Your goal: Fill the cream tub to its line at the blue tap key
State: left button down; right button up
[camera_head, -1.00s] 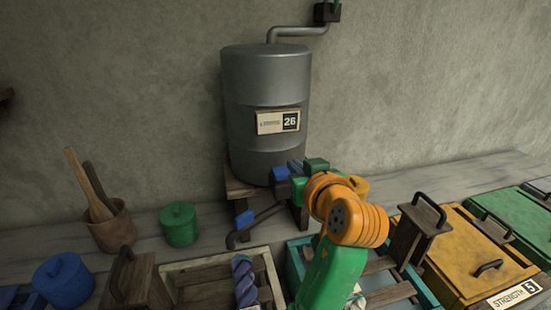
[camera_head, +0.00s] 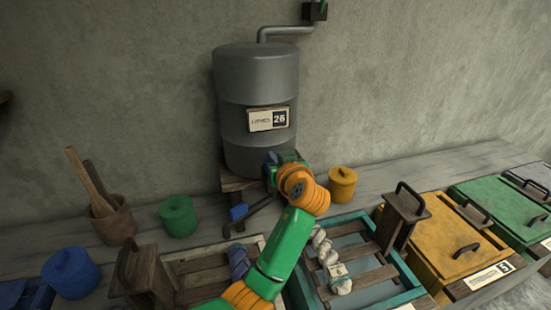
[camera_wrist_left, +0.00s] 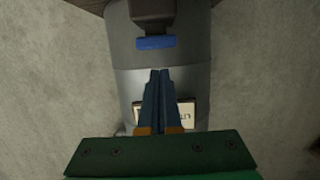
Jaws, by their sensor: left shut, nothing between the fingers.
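The cream tub (camera_head: 190,252) is at the bottom centre in the head view, with a slatted rack and a purple skein in it. My arm covers its right side, and its line and water level cannot be made out. My left gripper is at the grey tank's lower front; its fingers are mostly hidden behind my wrist in the head view. In the left wrist view the left gripper (camera_wrist_left: 160,74) is shut and empty. Its tips point at the blue tap key (camera_wrist_left: 155,42), with a small gap in the picture. My right gripper is not in view.
The grey tank (camera_head: 255,90) stands on a wooden stand, its label reading 26. A dark spout (camera_head: 257,211) reaches over the cream tub's back. A teal tub (camera_head: 413,285) with a pale skein is at right. Green (camera_head: 178,217) and yellow (camera_head: 342,185) pots stand near the tank.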

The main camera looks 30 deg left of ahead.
pick_arm(q)
jog(key=shift+f, duration=0.9)
